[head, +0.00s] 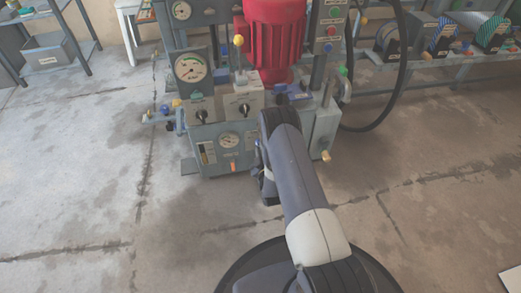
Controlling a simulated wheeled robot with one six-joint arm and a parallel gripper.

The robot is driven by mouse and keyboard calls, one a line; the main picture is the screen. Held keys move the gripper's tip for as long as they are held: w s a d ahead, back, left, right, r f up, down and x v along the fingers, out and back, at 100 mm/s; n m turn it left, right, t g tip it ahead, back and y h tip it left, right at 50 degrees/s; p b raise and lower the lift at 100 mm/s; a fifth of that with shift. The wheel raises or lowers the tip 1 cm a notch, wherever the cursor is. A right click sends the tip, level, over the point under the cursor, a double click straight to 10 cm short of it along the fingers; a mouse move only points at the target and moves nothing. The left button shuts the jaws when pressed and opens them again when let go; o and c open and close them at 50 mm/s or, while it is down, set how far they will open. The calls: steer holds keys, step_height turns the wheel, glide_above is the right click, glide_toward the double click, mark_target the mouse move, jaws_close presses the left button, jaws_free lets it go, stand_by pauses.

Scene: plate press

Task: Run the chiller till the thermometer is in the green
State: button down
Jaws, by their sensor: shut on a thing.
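A grey press unit stands at the upper middle of the head view. A small round dial (229,140) sits on the front of its lower tank (212,166); its needle and colours are too small to read. A larger dial (190,68) with a green arc stands above on the left. Two grey boxes carry black knobs, a left knob (202,115) and a right knob (243,108). The labels are too small to read, so I cannot tell which control is the chiller's. My arm reaches up to the tank's right side. My gripper's fingers are hidden behind the arm.
A red motor (275,38) stands on the unit, with a button box (328,32) to its right. A black hose (400,70) loops at the right. A shelf (45,52) stands at the upper left. The concrete floor in front (85,190) is clear.

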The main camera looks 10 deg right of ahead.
steer(key=shift+n, duration=0.4)
steer(key=c, duration=1.5)
jaws_free()
steer(key=shift+o, duration=0.2)
